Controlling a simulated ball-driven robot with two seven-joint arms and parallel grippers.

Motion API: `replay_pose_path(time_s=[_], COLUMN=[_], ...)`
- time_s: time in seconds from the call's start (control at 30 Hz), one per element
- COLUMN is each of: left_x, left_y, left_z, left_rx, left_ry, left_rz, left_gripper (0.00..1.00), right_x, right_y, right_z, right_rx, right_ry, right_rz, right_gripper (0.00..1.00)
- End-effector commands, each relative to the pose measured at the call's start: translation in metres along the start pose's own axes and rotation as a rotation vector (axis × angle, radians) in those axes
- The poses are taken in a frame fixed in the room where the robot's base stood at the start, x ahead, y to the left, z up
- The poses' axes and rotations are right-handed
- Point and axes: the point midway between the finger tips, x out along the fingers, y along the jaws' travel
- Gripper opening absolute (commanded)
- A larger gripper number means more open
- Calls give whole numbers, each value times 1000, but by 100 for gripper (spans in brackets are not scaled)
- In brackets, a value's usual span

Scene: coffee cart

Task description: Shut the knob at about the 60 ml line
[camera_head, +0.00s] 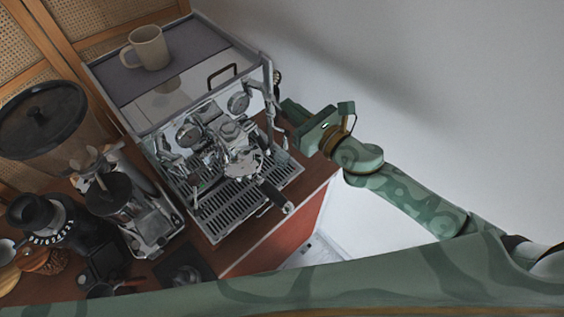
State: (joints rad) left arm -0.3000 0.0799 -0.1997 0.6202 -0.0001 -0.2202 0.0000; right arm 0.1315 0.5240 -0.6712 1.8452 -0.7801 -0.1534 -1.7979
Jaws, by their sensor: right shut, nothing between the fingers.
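The espresso machine (165,97) stands on the wooden cart, tilted in the picture. A black knob (277,77) shows at its right upper edge, above my right gripper. My right gripper (285,112) is at the machine's right side, close to the steam pipe; its fingertips are partly hidden against the machine, and it is shut with nothing seen in it. A portafilter with a black handle (275,196) sits in the group head above the drip tray (222,209). No 60 ml line can be made out. My left gripper is out of view.
A beige mug (149,47) stands on top of the machine. A grinder (125,205) with a dark-lidded hopper (42,118) and other coffee tools crowd the left. My green arm crosses the bottom. Free room lies right of the cart, before the pale wall.

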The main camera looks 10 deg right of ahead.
Motion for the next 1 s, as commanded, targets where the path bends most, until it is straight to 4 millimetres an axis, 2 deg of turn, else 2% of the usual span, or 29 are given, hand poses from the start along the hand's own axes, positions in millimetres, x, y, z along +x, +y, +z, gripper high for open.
replay_pose_path(time_s=[0.17, 0.27, 0.5, 0.6, 0.7, 1.0], left_x=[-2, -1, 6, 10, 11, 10], left_y=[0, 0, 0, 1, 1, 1], left_z=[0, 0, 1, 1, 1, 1], left_rx=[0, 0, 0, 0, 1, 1], left_ry=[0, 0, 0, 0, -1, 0], left_rz=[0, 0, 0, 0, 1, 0], left_gripper=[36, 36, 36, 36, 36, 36], right_x=[0, -9, -63, -79, -85, -85], right_y=[0, 0, 0, 0, 0, 0], right_z=[3, 2, 4, 5, 8, 9], right_rx=[0, 0, 0, 1, 1, 0], right_ry=[-2, 1, 2, 1, -1, -2], right_rz=[0, -1, 1, 0, 0, 0], right_gripper=[0, 0, 0, 0, 0, 0])
